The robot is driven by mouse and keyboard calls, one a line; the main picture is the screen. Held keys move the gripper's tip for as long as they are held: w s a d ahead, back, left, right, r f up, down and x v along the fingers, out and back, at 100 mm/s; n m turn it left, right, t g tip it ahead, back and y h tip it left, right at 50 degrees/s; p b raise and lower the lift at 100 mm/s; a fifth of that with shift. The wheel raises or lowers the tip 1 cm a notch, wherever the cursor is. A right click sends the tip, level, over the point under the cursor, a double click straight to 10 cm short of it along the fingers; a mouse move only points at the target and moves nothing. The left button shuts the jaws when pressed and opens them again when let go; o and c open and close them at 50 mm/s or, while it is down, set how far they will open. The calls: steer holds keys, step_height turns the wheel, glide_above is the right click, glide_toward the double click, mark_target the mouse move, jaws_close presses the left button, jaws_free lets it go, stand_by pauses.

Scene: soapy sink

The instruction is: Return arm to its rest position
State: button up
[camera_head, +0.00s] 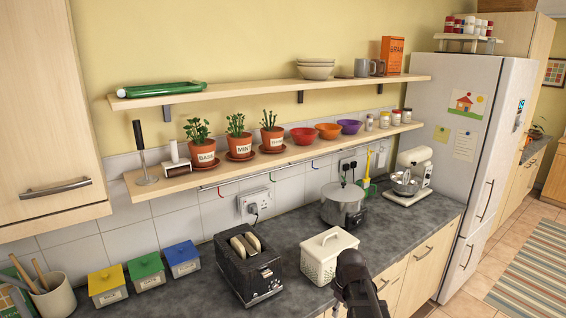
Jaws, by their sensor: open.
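A dark, rounded part of my arm rises from the bottom edge, right of centre, in the head view. It stands in front of the counter's front edge and covers part of the drawer fronts. It overlaps the lower right side of the white bread bin (328,258) in the picture; I cannot tell whether they touch. No fingertips can be made out, and I see nothing held.
The grey counter (290,228) carries a black toaster (249,270), a steel pot (342,204), a white stand mixer (413,170) and coloured canisters (146,270). Two loaded shelves (270,92) hang above. A white fridge (480,120) stands right; floor (470,288) shows beside it.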

steer(key=s+f+m+b, duration=0.4)
steer(key=s+m, duration=0.4)
steer(key=s, duration=0.1)
steer(key=shift+a+f, duration=0.15)
steer(key=shift+f, duration=0.25)
stand_by(2.3)
